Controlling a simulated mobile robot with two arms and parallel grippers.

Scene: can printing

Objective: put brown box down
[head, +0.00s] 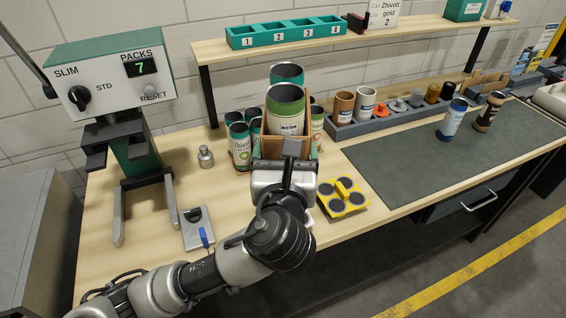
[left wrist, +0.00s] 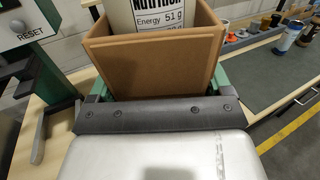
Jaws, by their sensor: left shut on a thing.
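The brown box (head: 270,147) is an open-topped box in front of my left gripper, over the back middle of the table. It fills the upper middle of the left wrist view (left wrist: 150,66), upright. A tall white can with a green rim (head: 286,112) stands in it, and its nutrition label shows in the left wrist view (left wrist: 158,16). My left gripper (head: 287,160) is shut on the box, with a green finger at each side. Its wrist hides the box's lower part, so I cannot tell whether it touches the table. My right gripper is not in view.
Several green-and-white cans (head: 240,146) stand close around the box. A yellow pad with dark discs (head: 343,197) lies to its right. A grey press (head: 130,140) stands left. A shelf (head: 350,38) spans the back. The grey mat (head: 430,150) has free room.

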